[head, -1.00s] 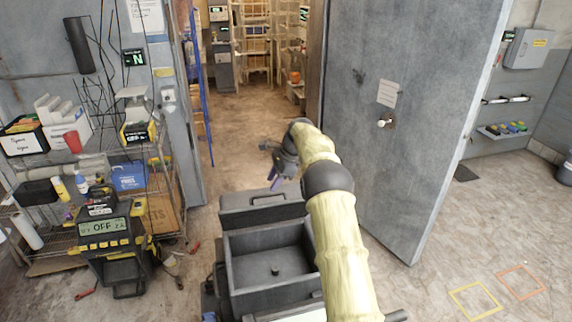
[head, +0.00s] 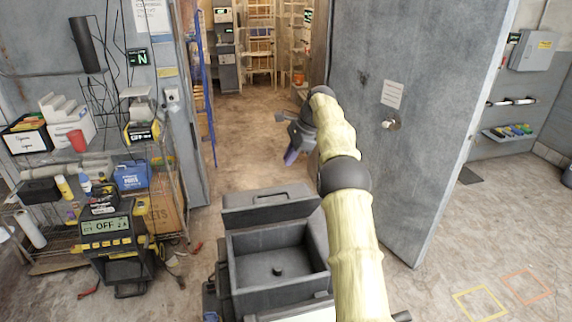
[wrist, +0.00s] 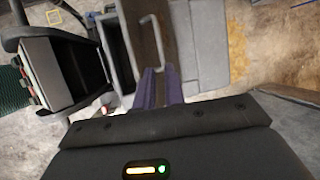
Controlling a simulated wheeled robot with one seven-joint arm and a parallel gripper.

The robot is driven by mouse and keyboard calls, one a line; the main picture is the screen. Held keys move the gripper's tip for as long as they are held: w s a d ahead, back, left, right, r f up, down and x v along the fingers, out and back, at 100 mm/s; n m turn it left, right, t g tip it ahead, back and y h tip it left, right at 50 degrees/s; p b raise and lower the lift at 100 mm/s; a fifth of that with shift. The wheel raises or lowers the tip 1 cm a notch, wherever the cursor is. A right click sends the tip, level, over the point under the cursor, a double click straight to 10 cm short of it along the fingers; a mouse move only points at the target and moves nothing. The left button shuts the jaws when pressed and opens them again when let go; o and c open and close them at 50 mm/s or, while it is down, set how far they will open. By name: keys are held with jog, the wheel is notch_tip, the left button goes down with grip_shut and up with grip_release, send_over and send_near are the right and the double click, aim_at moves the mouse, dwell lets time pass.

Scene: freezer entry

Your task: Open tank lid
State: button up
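The tank is a dark grey box (head: 240,279) in front of me at the bottom middle of the head view. Its top is uncovered and a small knob shows on its floor. The lid (head: 270,212), a grey panel with a bar handle, stands raised at the tank's back edge. My gripper (head: 290,157) is above the lid and apart from it, its fingers pointing down. In the wrist view, the two purple fingers (wrist: 160,88) show a narrow gap with nothing clearly held. The lid's handle (wrist: 158,35) lies beyond the fingertips.
A grey door (head: 430,110) stands open to the right of my arm, close to it. A wire shelf (head: 160,205) with boxes and tools is at the left. The doorway floor (head: 245,130) behind the tank is clear.

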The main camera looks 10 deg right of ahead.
jog(key=shift+w+a+f, duration=0.1)
jog(key=shift+a+f, duration=0.05)
grip_shut()
jog(key=t+h+b, duration=0.2)
jog(key=t+b, duration=0.2)
send_over(271, 195)
jog(key=s, duration=0.2)
notch_tip(271, 195, down, 4)
jog(key=s+f+t+h+b, duration=0.2)
jog(key=s+f+t+b, duration=0.1)
jog(key=s, duration=0.5)
jog(key=shift+s+a+m+h, duration=0.2)
jog(key=shift+a+m+h, duration=0.1)
jog(key=shift+a, duration=0.05)
jog(key=shift+f, duration=0.15)
jog(key=shift+p+x, duration=1.3)
jog(key=shift+x, duration=3.7)
jog(key=shift+w, duration=0.25)
